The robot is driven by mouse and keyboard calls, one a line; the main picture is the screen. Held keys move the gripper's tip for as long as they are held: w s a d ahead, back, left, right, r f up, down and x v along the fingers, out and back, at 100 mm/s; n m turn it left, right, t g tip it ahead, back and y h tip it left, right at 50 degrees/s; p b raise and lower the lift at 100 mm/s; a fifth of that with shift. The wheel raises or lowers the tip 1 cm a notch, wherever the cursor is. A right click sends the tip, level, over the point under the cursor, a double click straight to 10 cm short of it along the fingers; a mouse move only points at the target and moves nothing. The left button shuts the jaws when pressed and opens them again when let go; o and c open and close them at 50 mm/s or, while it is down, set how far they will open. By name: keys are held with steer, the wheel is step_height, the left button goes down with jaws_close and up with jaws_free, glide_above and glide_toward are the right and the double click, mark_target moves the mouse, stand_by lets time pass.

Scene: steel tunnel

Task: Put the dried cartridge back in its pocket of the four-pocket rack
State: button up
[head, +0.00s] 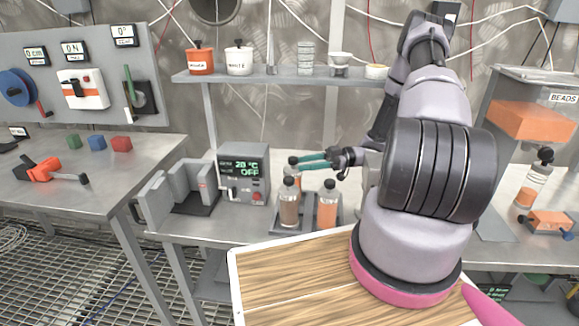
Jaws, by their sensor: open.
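The dark four-pocket rack (282,228) stands on the steel bench at the middle. A cartridge with grey-brown filling (289,206) stands upright at its front left, and an orange-filled cartridge (327,208) at its front right. A third dark-capped cartridge (293,171) shows behind the front left one, its lower part hidden. My gripper (304,162), with teal fingers, is open and reaches left over the rack's back, its tips at this third cartridge's neck. I cannot tell whether they touch it. The back right pocket is hidden. No label tells which cartridge is the dried one.
A heater unit (243,174) reading 28 °C and OFF stands left of the rack, beside a grey open holder (180,190). A shelf (270,78) with pots runs above. Another cartridge (534,182) stands at right by the BEADS hopper (535,118). The wooden board (290,280) is clear.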

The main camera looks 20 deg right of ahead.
steer(key=d, duration=0.5)
stand_by(0.3)
